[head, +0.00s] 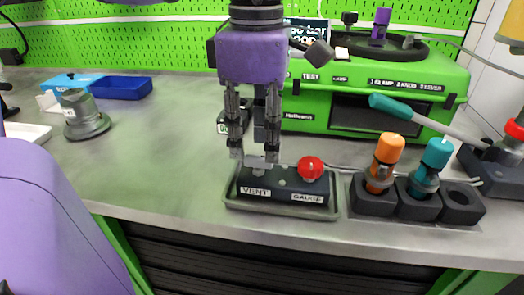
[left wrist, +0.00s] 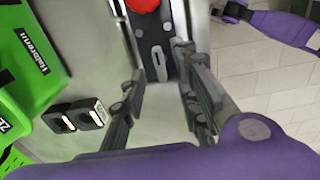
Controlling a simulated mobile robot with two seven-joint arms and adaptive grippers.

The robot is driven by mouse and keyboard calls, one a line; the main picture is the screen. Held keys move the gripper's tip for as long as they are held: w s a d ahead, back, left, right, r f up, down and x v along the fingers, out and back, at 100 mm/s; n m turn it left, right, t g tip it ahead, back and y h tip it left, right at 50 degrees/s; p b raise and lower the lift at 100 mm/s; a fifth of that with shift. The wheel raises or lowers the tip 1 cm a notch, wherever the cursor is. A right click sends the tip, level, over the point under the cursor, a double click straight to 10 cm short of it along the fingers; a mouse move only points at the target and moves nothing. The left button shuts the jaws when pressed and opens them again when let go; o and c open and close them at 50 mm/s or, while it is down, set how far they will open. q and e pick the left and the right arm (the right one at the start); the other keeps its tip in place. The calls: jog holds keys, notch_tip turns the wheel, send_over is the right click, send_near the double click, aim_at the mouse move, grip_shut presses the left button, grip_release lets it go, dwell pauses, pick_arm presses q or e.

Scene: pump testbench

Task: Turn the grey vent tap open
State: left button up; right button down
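The grey vent tap (head: 258,170) stands on the black block labelled VENT and GAUGE (head: 283,189), at the left end. The red gauge tap (head: 310,168) is at its right end. My left gripper (head: 254,156) points down over the vent tap, with fingers apart and empty. In the left wrist view its fingertips (left wrist: 159,60) lie either side of the small grey tap handle (left wrist: 160,66); I see no contact. Fingers partly hide the tap in the head view. A purple and dark part, likely my right gripper (left wrist: 236,12), shows at the wrist view's top right, its fingers unclear.
The block sits in a grey tray (head: 285,208) near the bench's front edge. To the right a black holder (head: 460,208) carries orange (head: 388,148) and teal (head: 437,153) capped parts. A green machine (head: 400,80) stands behind. The bench left of the tray is fairly clear.

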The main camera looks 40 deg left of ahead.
aim_at(258, 156)
pick_arm(q)
jog(key=shift+f, duration=1.55)
grip_shut()
